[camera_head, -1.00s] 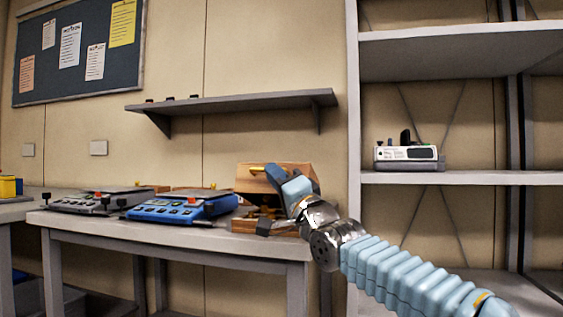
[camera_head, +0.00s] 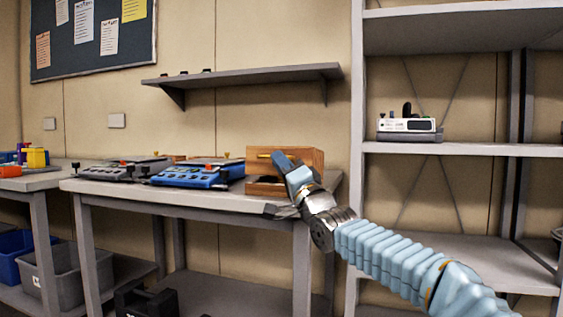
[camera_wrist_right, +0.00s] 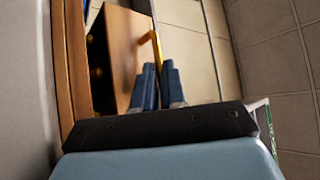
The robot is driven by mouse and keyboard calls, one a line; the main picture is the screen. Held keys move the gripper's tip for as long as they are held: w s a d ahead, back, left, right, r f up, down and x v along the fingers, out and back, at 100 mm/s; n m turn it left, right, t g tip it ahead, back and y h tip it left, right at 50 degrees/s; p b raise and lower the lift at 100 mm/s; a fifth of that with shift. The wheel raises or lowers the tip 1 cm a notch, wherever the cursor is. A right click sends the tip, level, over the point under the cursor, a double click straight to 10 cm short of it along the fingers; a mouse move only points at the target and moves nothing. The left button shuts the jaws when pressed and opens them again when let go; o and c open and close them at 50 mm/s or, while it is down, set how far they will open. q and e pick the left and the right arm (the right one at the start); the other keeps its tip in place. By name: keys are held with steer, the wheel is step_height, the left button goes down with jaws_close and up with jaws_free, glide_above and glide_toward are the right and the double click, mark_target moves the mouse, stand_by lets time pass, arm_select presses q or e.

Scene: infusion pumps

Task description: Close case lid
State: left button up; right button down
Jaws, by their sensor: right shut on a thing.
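The wooden case (camera_head: 262,188) stands at the right end of the table. Its lid (camera_head: 305,157) is partly open, tilted above the base, with a dark gap between them. My right gripper (camera_head: 279,157) is at the lid's front, beside the brass handle (camera_head: 263,155). In the right wrist view the fingers (camera_wrist_right: 158,70) are closed together on the handle (camera_wrist_right: 156,46), and the lid (camera_wrist_right: 128,45) stands beyond them. The fingers hide part of the handle. My left gripper is not in view.
A blue pump (camera_head: 195,176) and a grey pump (camera_head: 118,170) lie left of the case on the table (camera_head: 210,202). A wall shelf (camera_head: 245,75) hangs above. A shelving unit (camera_head: 460,149) with a white device (camera_head: 408,126) stands at the right.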

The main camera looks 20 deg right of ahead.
steer(key=c, duration=1.5)
jaws_free()
steer(key=shift+w+d+f, duration=0.4)
steer(key=shift+w+f, duration=0.05)
steer(key=shift+f, duration=0.2)
steer(key=v, duration=0.4)
steer(key=b+v, duration=0.1)
steer(key=v, duration=0.4)
steer(key=r+b+v, duration=0.1)
steer(key=v, duration=0.3)
steer(key=shift+s+a+f, duration=0.15)
steer(key=shift+s+f, duration=0.1)
steer(key=shift+s, duration=0.4)
